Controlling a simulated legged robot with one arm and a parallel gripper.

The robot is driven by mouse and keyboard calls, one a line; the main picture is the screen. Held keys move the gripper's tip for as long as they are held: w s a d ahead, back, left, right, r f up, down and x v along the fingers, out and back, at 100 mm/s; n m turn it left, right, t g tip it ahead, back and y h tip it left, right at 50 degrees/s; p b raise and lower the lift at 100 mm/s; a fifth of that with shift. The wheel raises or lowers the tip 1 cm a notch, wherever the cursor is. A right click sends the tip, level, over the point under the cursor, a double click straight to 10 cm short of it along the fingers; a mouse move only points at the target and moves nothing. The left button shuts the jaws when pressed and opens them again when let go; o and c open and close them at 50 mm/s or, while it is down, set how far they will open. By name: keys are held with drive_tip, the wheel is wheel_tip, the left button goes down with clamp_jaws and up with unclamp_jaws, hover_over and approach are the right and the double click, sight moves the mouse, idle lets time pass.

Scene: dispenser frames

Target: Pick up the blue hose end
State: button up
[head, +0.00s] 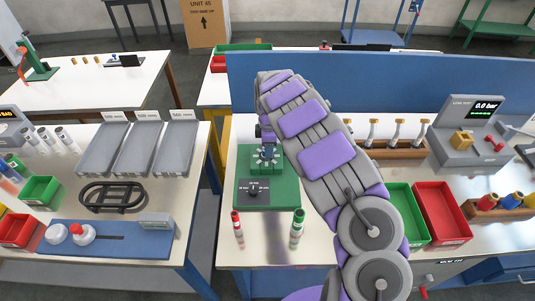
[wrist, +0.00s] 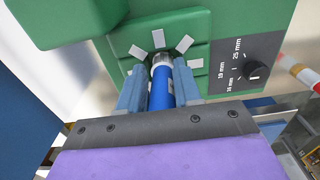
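A blue hose end (wrist: 160,92) with a silvery tip lies between the two fingers of my gripper (wrist: 160,90) in the wrist view. The fingers close in on both sides of it and appear to touch it. Its tip points into the ring of grey jaws (wrist: 158,40) on the green machine (wrist: 100,60). How deep the tip sits is unclear.
A red-banded piece (head: 237,228) and a green-banded piece (head: 297,228) stand in front of the machine. Green (head: 410,226) and red bins (head: 441,212) are right of my arm. A blue panel (head: 330,85) stands behind. A gap separates the left bench.

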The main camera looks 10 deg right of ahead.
drive_tip(key=shift+c, duration=0.7)
drive_tip(key=shift+a, duration=1)
clamp_jaws()
drive_tip(key=shift+d, duration=0.1)
drive_tip(key=shift+d, duration=0.2)
wheel_tip(320, 180, up, 16)
drive_tip(key=p, duration=0.3)
drive_tip(key=shift+f, duration=0.25)
